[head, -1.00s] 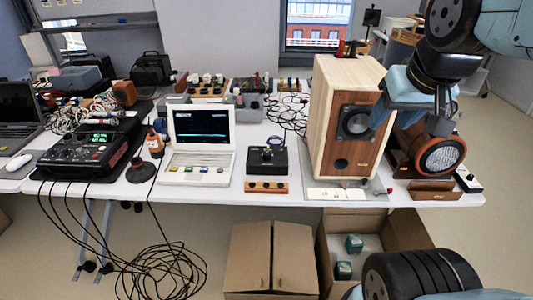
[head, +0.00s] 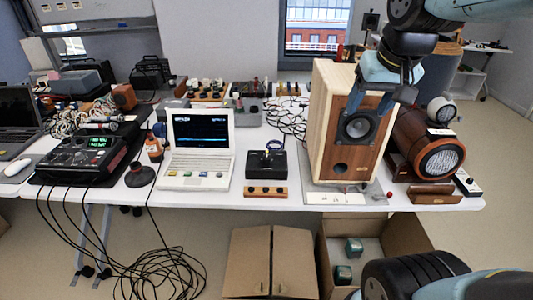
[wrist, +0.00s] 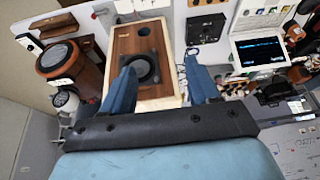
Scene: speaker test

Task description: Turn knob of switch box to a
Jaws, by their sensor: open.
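A black box (head: 267,164) with a small raised knob and a blue piece on top stands on the table, right of the white laptop. It looks like the switch box; its letters are too small to read. It also shows in the wrist view (wrist: 206,27) at the top, right of the speaker. My gripper (head: 371,104) hangs before the upper front of the wooden speaker, to the right of and above the black box. In the wrist view my gripper (wrist: 163,86) has its two blue fingers wide apart with nothing held between them.
The tall wooden speaker (head: 320,150) is an obstacle beside the black box. A white laptop (head: 199,180) stands left, a wooden strip (head: 266,192) in front. A brown cylindrical speaker (head: 408,135) and a small box with a dark knob (head: 467,183) are at right.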

